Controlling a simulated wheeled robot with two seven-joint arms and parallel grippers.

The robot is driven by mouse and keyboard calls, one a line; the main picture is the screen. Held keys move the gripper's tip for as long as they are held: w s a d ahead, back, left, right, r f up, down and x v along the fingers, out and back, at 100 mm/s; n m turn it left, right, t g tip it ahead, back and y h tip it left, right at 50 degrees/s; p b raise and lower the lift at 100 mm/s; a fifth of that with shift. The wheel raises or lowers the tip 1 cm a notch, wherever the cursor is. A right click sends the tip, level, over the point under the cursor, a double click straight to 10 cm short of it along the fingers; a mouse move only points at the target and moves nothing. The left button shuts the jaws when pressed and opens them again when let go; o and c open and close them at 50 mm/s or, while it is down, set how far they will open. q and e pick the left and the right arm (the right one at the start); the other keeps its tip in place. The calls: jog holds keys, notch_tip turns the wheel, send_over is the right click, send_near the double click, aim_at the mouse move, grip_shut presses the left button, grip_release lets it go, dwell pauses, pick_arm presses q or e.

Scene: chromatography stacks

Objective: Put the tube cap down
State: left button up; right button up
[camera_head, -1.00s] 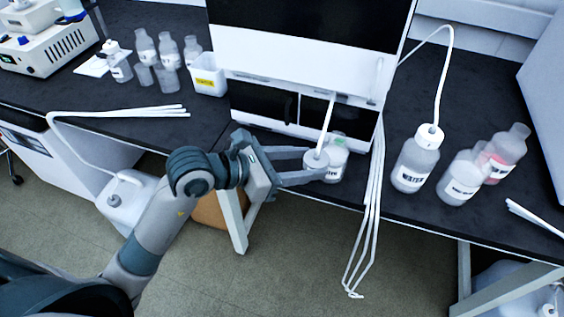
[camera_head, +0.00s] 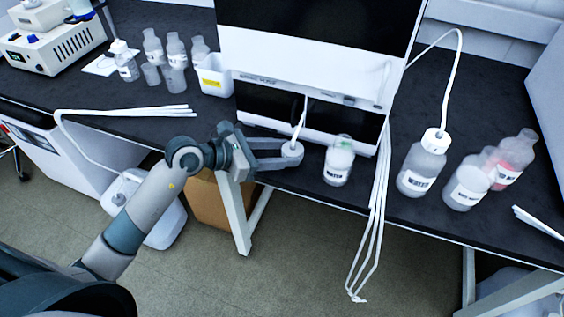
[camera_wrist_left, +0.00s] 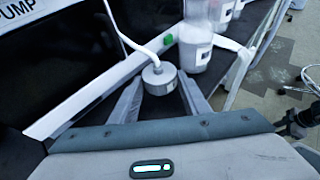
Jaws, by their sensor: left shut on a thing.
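The tube cap (camera_head: 291,152) is a round grey-white cap with a white tube running up from it to the instrument. My left gripper (camera_head: 289,158) is shut on the cap at the front of the bench, left of a white-labelled bottle (camera_head: 339,162). In the left wrist view the cap (camera_wrist_left: 159,78) sits between the fingertips of my left gripper (camera_wrist_left: 160,88). The bottle also shows in the wrist view (camera_wrist_left: 196,40), apart from the cap. I cannot tell whether the cap touches the bench top. My right gripper is not in view.
The instrument (camera_head: 310,55) stands right behind the cap. White tubes (camera_head: 376,215) hang over the bench edge. A capped bottle (camera_head: 422,168) and others stand to the right. A white bin (camera_head: 214,76) and several small bottles are back left.

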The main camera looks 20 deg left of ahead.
pick_arm(q)
jog(key=shift+f, duration=2)
jog(key=shift+f, duration=0.1)
jog(key=shift+f, duration=0.1)
